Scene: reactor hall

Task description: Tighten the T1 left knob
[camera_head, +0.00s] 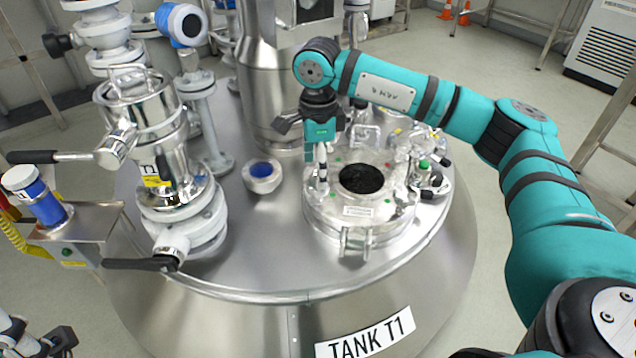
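The round steel hatch (318,212) of tank T1 has a dark round window (361,179) in its middle. A clamp with a knob and a green mark (427,168) sits at its right edge. My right gripper (321,165) points down over the hatch's left edge, where the left knob appears to be. The gripper largely hides the left knob, and I cannot tell whether the fingers touch or grip it. The finger gap is too small to read. Another clamp (355,241) sits at the hatch's front edge. My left gripper is not in view.
A tall steel valve assembly (165,150) with black lever handles stands left of the hatch. A short flanged port (262,176) with a blue inside lies between them. A steel column (270,80) rises behind. The tank top (255,245) in front is bare.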

